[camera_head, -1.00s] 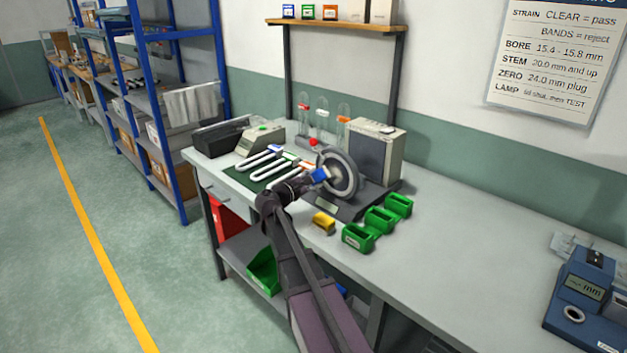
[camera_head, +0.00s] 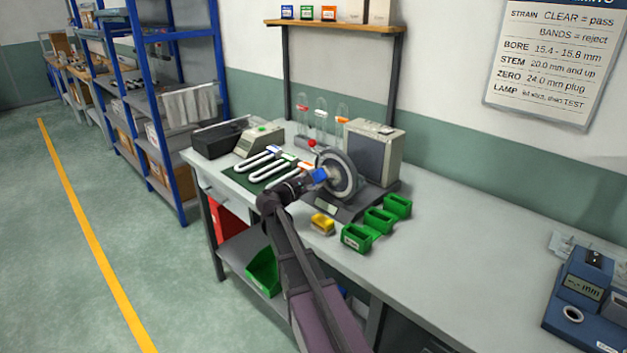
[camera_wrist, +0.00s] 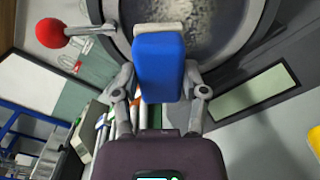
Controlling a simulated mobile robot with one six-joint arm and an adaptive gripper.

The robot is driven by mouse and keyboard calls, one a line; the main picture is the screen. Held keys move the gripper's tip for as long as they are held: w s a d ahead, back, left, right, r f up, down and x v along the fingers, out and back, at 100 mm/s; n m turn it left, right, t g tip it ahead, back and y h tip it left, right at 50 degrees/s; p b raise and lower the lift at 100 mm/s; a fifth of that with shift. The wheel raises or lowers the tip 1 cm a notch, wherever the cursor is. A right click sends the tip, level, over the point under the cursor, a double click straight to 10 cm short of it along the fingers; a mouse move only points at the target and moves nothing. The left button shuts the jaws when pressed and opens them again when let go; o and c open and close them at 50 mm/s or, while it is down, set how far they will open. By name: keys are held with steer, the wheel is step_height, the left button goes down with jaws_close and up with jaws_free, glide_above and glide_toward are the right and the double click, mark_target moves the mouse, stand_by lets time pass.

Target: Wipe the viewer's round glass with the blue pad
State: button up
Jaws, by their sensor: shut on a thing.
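The viewer (camera_head: 352,200) stands on the bench, with its round glass (camera_head: 341,178) in a grey ring facing my arm. In the wrist view the glass (camera_wrist: 205,28) looks cloudy and speckled. My gripper (camera_head: 308,182) is shut on the blue pad (camera_head: 319,175). In the wrist view the blue pad (camera_wrist: 159,66) sits upright between the fingers of my gripper (camera_wrist: 160,85). A pale layer on the pad's far end overlaps the lower part of the glass. I cannot tell whether it touches the glass.
A red knob (camera_wrist: 50,33) sticks out left of the ring. White U-shaped tubes lie on a green mat (camera_head: 246,183) left of the viewer. A yellow block (camera_head: 322,223) and green bins (camera_head: 380,219) stand in front and right.

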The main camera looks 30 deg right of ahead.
mark_target(335, 176)
steer(key=shift+w+d, duration=0.2)
steer(key=shift+d, duration=0.4)
stand_by(0.4)
steer(key=shift+s+d, duration=0.25)
steer(key=shift+s, duration=0.6)
steer(key=shift+s+d, duration=0.2)
steer(key=shift+s, duration=0.6)
steer(key=shift+s+d, duration=0.1)
steer(key=shift+s, duration=0.05)
steer(key=shift+s, duration=0.1)
steer(key=shift+s+d, duration=0.4)
steer(key=shift+s, duration=0.45)
steer(key=shift+s+d, duration=0.4)
steer(key=shift+s, duration=0.4)
steer(key=shift+w+a, duration=0.1)
steer(key=shift+w, duration=0.05)
steer(key=shift+w+a+r, duration=0.1)
steer(key=shift+w+a, duration=0.15)
steer(key=shift+w, duration=0.6)
steer(key=shift+w+a, duration=0.25)
steer(key=shift+w, duration=0.55)
